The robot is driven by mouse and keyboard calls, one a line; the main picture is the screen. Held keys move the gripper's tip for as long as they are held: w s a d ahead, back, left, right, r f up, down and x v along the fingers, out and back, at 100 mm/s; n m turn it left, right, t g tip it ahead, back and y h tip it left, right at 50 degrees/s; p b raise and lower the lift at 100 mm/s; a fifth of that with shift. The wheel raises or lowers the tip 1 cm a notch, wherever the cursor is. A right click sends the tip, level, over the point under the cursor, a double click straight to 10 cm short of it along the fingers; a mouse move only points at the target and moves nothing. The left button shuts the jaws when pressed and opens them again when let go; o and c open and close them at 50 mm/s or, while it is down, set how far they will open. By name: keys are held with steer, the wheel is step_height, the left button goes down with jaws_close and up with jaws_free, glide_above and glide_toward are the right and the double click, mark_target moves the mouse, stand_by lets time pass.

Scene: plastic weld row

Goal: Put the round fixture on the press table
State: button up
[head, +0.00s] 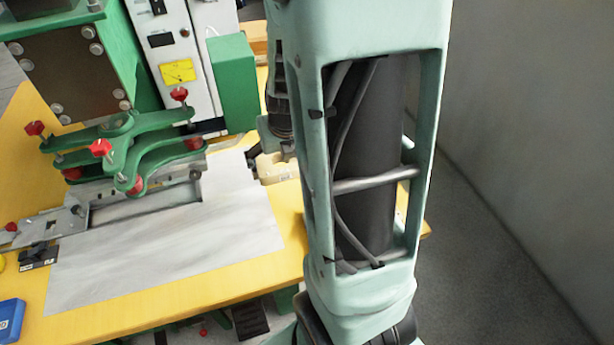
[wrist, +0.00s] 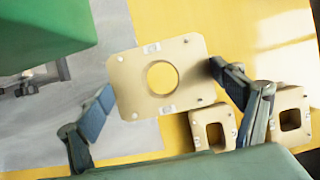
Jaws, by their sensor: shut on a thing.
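The round fixture (wrist: 128,82) is a cream rectangular block with a round hole, in the middle of the wrist view. My gripper (wrist: 161,84) is shut on it, one finger at its left edge and one at its right. The fixture overlaps the border between the grey sheet and the yellow top; its height above them is unclear. In the head view my arm hides most of the gripper, and cream pieces show beside it. The press table (head: 225,285) is yellow with a grey sheet (head: 170,245) under the green press.
Two cream fixtures with squarish holes, one nearer (wrist: 200,133) and one farther right (wrist: 273,128), lie on the yellow top beside my right finger. The green press clamp (head: 125,150) with red knobs stands over the sheet. A green box (head: 233,82) overhangs near my gripper. The sheet's front is clear.

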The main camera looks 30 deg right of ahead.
steer(key=d+f+b, duration=0.1)
steer(key=d+f, duration=0.1)
steer(key=d+f+b, duration=0.2)
steer(key=d, duration=0.1)
steer(key=w+d+f+b, duration=0.1)
steer(key=d+f+b, duration=0.1)
steer(key=shift+d+f, duration=0.15)
steer(key=shift+f, duration=0.05)
steer(key=shift+d+f+b, duration=0.35)
steer(key=shift+d+f, duration=0.2)
steer(key=shift+f, duration=0.1)
step_height(320, 180, down, 3)
steer(key=shift+w+b, duration=0.1)
steer(key=shift+b, duration=0.5)
steer(key=shift+r, duration=0.1)
steer(key=o, duration=1)
steer(key=shift+f, duration=0.2)
steer(key=o, duration=0.4)
steer(key=shift+r, duration=0.1)
